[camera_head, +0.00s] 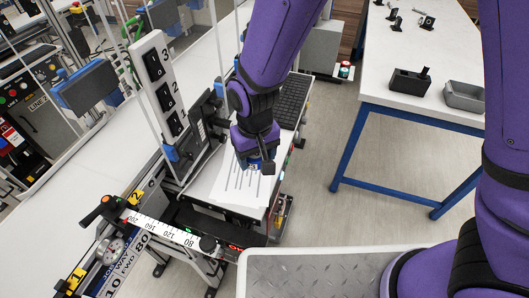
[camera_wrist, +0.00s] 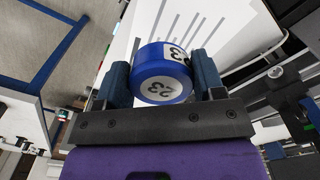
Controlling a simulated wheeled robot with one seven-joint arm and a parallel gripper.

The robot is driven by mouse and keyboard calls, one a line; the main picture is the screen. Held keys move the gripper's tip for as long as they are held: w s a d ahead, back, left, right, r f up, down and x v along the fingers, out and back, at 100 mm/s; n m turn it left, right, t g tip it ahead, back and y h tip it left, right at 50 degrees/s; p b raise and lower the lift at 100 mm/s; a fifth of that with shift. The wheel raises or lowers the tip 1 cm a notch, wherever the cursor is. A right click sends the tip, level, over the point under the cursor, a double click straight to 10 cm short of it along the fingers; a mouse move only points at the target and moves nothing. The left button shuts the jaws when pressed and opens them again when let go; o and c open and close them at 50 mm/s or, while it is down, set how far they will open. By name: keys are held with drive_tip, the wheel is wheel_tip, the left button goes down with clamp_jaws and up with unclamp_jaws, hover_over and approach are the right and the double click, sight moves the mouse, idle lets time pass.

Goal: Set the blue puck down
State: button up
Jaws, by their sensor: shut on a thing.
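The blue puck (camera_wrist: 161,74) has white labels marked 23 and sits between the two fingers of my gripper (camera_wrist: 162,82) in the wrist view. My gripper is shut on it. In the head view my gripper (camera_head: 258,164) is over a white sheet with dark stripes (camera_head: 236,196), and only a little blue of the puck shows beneath the wrist. The striped sheet also shows behind the puck in the wrist view (camera_wrist: 222,30). I cannot tell whether the puck touches the surface below.
A white panel numbered 2 and 3 (camera_head: 158,84) stands left of my gripper, beside the long belt (camera_head: 70,165). A keyboard (camera_head: 292,100) lies behind. A white table with blue legs (camera_head: 410,108) stands right, holding a black holder (camera_head: 410,82) and grey tray (camera_head: 464,96). Floor between is clear.

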sight(257, 180)
drive_tip(key=shift+f, duration=3.75)
drive_tip(key=shift+f, duration=0.15)
drive_tip(key=o, duration=0.9)
drive_tip(key=shift+o, duration=0.2)
wheel_tip(257, 180, up, 12)
drive_tip(key=shift+r, duration=0.2)
